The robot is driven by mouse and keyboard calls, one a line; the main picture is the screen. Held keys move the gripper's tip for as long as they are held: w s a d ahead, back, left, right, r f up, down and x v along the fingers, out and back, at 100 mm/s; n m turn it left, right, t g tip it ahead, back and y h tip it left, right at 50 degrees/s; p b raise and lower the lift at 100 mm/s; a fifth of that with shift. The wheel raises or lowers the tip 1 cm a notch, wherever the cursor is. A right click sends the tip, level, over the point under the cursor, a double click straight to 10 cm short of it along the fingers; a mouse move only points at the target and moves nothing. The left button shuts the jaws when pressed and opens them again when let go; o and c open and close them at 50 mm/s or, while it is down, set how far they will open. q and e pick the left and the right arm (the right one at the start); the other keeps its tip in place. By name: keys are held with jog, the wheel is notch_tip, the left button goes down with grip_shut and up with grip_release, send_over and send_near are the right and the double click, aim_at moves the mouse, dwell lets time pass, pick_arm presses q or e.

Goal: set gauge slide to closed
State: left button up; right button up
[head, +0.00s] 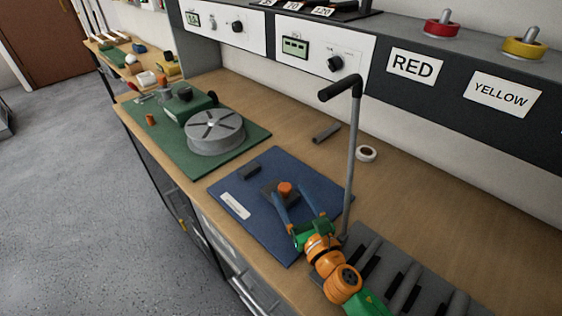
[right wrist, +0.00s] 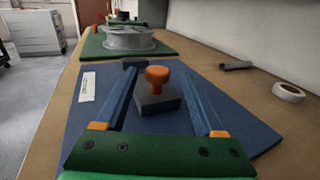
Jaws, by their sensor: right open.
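The slide has an orange knob (head: 285,188) on a dark grey block, on a blue mat (head: 245,210) with a white label. The knob (right wrist: 158,76) and its block (right wrist: 158,104) also show in the right wrist view. A separate small dark block (head: 249,171) lies behind it on the mat. My right gripper (head: 290,194) is open, its blue fingers pointing at the knob. In the right wrist view the fingers lie on either side of the knob, with gaps. I cannot tell whether the tips reach past it. My left gripper is out of view. The label is too small to read.
A green mat (head: 255,135) with a grey slotted wheel (head: 215,131) lies farther back. A tall grey post with a black handle (head: 352,130) stands beside my right arm. A white tape ring (head: 366,154) and a grey cylinder (head: 326,133) lie on the bench. A slotted grey rack (head: 375,255) is near.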

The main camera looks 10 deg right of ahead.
jog(key=w, duration=0.2)
jog(key=w+a, duration=0.1)
jog(key=w, duration=0.3)
jog(key=shift+w+a+r, duration=0.15)
jog(key=shift+a, duration=0.1)
jog(key=c, duration=0.3)
grip_shut()
dwell(0.8)
